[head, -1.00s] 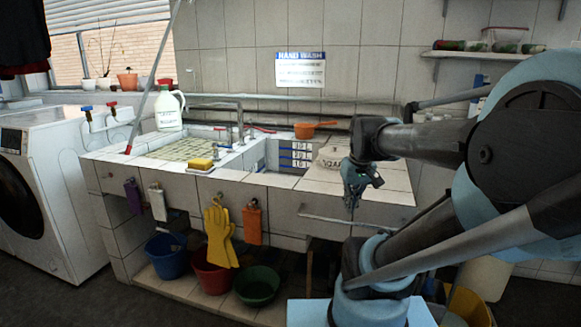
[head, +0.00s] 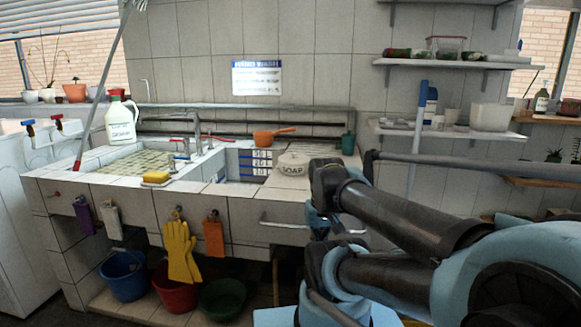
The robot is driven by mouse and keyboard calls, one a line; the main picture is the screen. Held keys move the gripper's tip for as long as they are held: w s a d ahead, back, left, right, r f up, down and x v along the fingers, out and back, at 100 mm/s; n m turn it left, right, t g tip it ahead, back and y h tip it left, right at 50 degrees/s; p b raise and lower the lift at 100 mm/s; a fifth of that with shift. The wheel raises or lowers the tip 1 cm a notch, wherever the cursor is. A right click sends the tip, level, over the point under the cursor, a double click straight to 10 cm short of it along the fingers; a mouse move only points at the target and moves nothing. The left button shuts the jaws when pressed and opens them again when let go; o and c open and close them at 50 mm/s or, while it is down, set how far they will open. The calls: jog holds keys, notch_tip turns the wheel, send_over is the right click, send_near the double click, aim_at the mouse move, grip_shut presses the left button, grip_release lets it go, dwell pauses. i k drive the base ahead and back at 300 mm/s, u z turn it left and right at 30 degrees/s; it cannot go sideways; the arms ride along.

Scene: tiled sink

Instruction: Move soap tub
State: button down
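The soap tub (head: 293,165) is a round, whitish tub marked SOAP. It sits on the tiled counter just right of the sink basin. My gripper (head: 320,226) shows at the counter's front edge, to the right of and nearer than the tub. It is partly hidden by my own arm, and its fingers are too unclear to tell open from shut. The tub looks apart from my gripper.
An orange dipper (head: 272,138) lies behind the tub, and a dark green cup (head: 348,143) stands to the right. A yellow sponge (head: 156,177) and white jug (head: 121,122) are at left. A metal rail (head: 283,224) runs along the counter front.

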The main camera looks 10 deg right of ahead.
aim_at(290, 171)
jog(key=u, duration=0.8)
jog(key=k, duration=1.2)
jog(key=z, duration=1.25)
jog(key=i, duration=1)
